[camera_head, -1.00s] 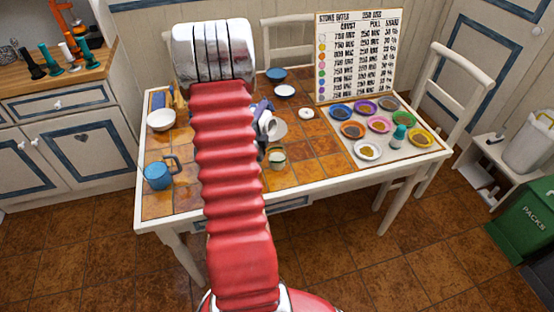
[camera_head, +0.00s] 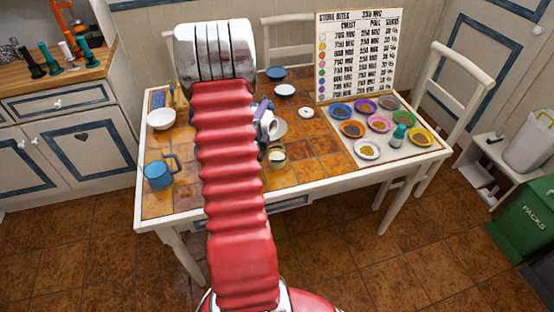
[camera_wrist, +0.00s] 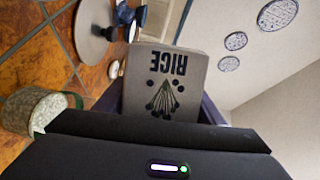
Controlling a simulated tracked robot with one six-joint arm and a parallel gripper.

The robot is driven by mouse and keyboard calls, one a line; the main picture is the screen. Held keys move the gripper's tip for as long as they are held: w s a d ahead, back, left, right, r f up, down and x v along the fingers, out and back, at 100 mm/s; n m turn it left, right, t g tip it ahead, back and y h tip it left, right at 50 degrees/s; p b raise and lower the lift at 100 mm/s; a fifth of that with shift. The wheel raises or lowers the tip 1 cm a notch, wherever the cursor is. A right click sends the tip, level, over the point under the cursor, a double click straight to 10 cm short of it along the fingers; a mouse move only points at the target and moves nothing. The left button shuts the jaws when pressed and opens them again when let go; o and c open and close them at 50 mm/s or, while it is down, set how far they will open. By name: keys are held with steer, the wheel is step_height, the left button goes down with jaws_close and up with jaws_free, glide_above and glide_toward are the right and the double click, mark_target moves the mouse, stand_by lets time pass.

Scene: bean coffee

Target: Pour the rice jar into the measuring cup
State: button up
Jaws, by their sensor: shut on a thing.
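My gripper (camera_wrist: 159,104) is shut on the rice jar (camera_wrist: 165,78), a pale grey jar with a black RICE label. The label reads upside down in the wrist view. In the head view, the gripper (camera_head: 263,108) is mostly hidden behind my red arm, and a white part of the jar (camera_head: 268,124) shows beside it, above the table. A small cup (camera_head: 277,156) with pale contents and a green edge stands just in front of it; it also shows at the left of the wrist view (camera_wrist: 32,110). I cannot tell whether this is the measuring cup.
A blue mug (camera_head: 159,174) and white bowl (camera_head: 161,119) stand at the table's left. A grey disc (camera_head: 281,129) lies behind the jar. Several coloured dishes fill the pale mat (camera_head: 398,160) at right, before a chart board (camera_head: 358,55). The front middle tabletop (camera_head: 312,171) is fairly clear.

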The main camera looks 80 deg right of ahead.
steer(key=shift+s+f+m+p, duration=0.2)
steer(key=shift+m+p, duration=0.25)
steer(key=shift+m, duration=0.15)
stand_by(1.2)
steer(key=shift+s+a+r+m+h, duration=0.15)
steer(key=shift+r+m+h, duration=0.25)
steer(key=shift+m, duration=0.5)
stand_by(1.6)
steer(key=shift+s+f+m, duration=0.2)
steer(key=shift+f+m, duration=0.1)
steer(key=shift+m, duration=0.3)
stand_by(1.1)
steer(key=shift+w+r+n, duration=0.2)
steer(key=shift+r+n, duration=0.15)
steer(key=shift+n, duration=0.25)
steer(key=shift+w+f+n, duration=0.25)
steer(key=shift+f+n, duration=0.2)
steer(key=shift+n, duration=0.35)
steer(key=shift+r+n+y, duration=0.15)
steer(key=shift+n+y, duration=0.25)
steer(key=shift+n, duration=0.1)
steer(key=shift+w+r, duration=0.1)
steer(key=shift+r, duration=0.1)
